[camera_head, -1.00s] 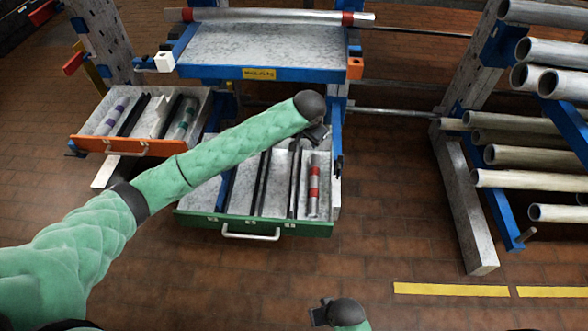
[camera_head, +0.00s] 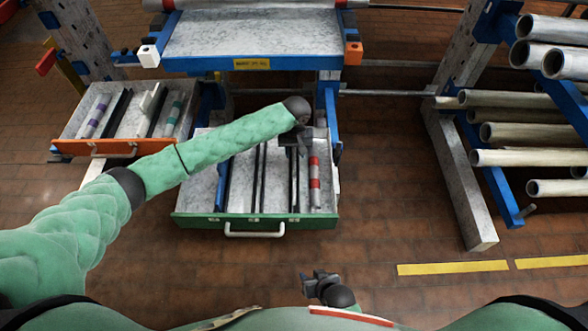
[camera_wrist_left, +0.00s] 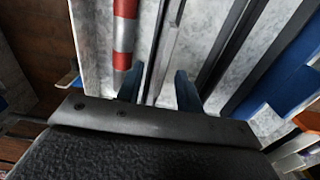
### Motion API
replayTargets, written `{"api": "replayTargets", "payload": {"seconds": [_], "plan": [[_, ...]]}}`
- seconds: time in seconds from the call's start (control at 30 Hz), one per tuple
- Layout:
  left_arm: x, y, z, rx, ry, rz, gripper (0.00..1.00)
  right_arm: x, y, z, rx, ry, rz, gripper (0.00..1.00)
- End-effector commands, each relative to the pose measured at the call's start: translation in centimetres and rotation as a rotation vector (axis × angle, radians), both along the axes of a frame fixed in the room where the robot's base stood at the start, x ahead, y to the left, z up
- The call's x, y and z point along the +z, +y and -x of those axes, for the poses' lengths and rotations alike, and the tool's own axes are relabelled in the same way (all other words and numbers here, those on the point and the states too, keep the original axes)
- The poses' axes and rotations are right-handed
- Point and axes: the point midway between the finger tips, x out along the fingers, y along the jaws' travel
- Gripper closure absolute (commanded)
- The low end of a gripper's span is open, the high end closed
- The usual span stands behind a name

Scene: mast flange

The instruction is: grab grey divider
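The grey divider (camera_wrist_left: 165,50) is a thin upright strip in the open green-fronted drawer. It runs between the fingers of my left gripper (camera_wrist_left: 157,90) in the left wrist view. These fingers are open, one on each side of the strip; contact cannot be told. In the head view my left gripper (camera_head: 303,138) is over the back right of the drawer, and the divider (camera_head: 294,190) extends toward the front below it, its far part hidden. My right gripper (camera_head: 316,280) is low in the middle, away from the drawer; its finger opening is unclear.
A red-banded tube (camera_head: 315,185) lies just right of the divider in the green drawer (camera_head: 255,222). Black strips (camera_head: 258,180) and a blue strip (camera_head: 222,185) stand to the left. An orange-fronted drawer (camera_head: 100,148) is further left. Metal pipes (camera_head: 525,158) fill the right rack.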

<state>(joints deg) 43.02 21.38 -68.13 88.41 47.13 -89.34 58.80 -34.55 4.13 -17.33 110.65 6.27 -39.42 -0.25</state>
Motion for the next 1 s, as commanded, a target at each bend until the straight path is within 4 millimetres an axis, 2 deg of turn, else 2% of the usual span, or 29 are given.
{"api": "replayTargets", "payload": {"seconds": [0.5,0.83,0.87,1.0], "plan": [[-5.7,0.4,0.1,-0.002,0.000,-0.001,0.64,0.0,0.0,0.0,0.000,0.001,0.000,0.64],[-6.3,0.4,0.1,-0.003,-0.001,0.001,0.64,-0.1,0.1,0.1,0.001,0.000,-0.001,0.64],[-6.3,0.4,0.1,-0.003,-0.001,0.001,0.68,-0.2,0.1,0.1,0.001,0.000,-0.001,0.64],[-6.3,0.4,0.1,-0.003,-0.001,0.001,0.95,-0.2,0.1,0.1,0.001,0.001,-0.001,0.64]]}}
